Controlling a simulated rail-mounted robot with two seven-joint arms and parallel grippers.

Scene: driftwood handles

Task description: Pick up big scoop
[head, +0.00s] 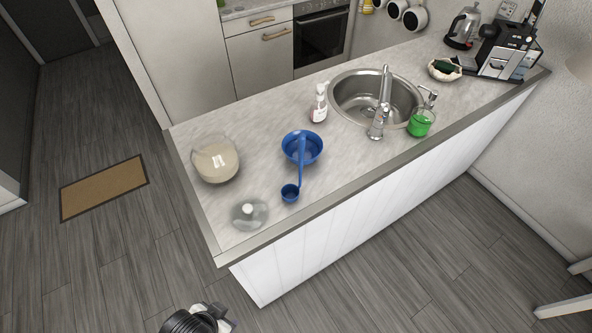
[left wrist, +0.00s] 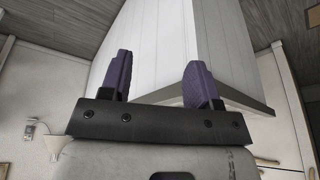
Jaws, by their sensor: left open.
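A large blue scoop bowl (head: 302,149) sits on the grey counter, left of the sink. My left gripper (head: 213,318) is at the bottom of the head view, beyond the counter's near corner and well away from the scoop. In the left wrist view, its two purple fingers (left wrist: 159,85) are apart with nothing between them. The scoop is not in that view. My right gripper is not in view.
On the counter (head: 260,145) are a glass bowl of pale contents (head: 215,161), a clear glass lid (head: 249,213), a spray bottle (head: 319,103) and a green soap bottle (head: 421,122). The sink (head: 350,97) lies to the right. The floor left of the counter is clear around a mat (head: 104,187).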

